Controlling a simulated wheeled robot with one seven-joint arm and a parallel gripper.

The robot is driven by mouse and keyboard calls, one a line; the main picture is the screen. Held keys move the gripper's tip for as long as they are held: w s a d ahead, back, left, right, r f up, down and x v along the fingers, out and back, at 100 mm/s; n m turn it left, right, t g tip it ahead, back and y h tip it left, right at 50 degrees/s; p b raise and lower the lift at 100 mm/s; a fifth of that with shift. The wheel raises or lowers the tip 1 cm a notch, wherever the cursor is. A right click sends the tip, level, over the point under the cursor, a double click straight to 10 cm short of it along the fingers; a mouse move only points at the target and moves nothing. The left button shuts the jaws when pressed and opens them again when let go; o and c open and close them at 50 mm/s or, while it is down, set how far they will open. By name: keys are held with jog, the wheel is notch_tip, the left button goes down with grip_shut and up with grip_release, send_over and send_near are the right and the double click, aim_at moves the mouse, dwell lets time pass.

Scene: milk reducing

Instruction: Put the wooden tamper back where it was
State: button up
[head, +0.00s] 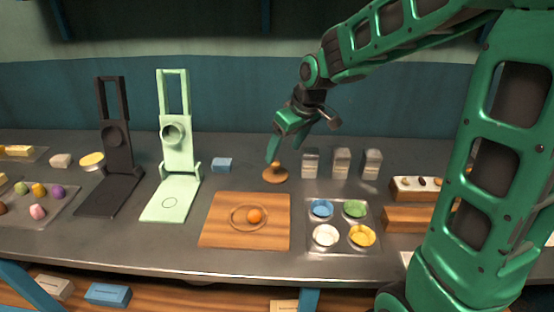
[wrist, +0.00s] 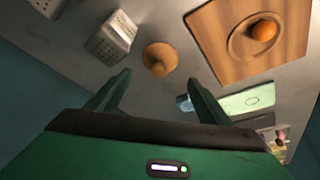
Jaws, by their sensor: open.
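The wooden tamper (head: 275,175) stands on the grey counter behind the wooden board, its round base down and its knob up. My gripper (head: 284,146) is open just above it in the head view, with one fingertip near the knob. In the wrist view the tamper (wrist: 160,60) lies just beyond the gap between the two spread fingertips of my gripper (wrist: 158,80). Nothing is between the fingers. I cannot tell whether a finger touches the knob.
Several metal graters (head: 341,163) stand close to the right of the tamper. The wooden board (head: 215,225) with an orange ball (head: 254,215) is in front, beside a tray of coloured cups (head: 343,240). A small blue block (head: 221,164) and a green press (head: 172,190) stand left.

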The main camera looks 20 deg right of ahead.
jog(key=shift+v, duration=1.4)
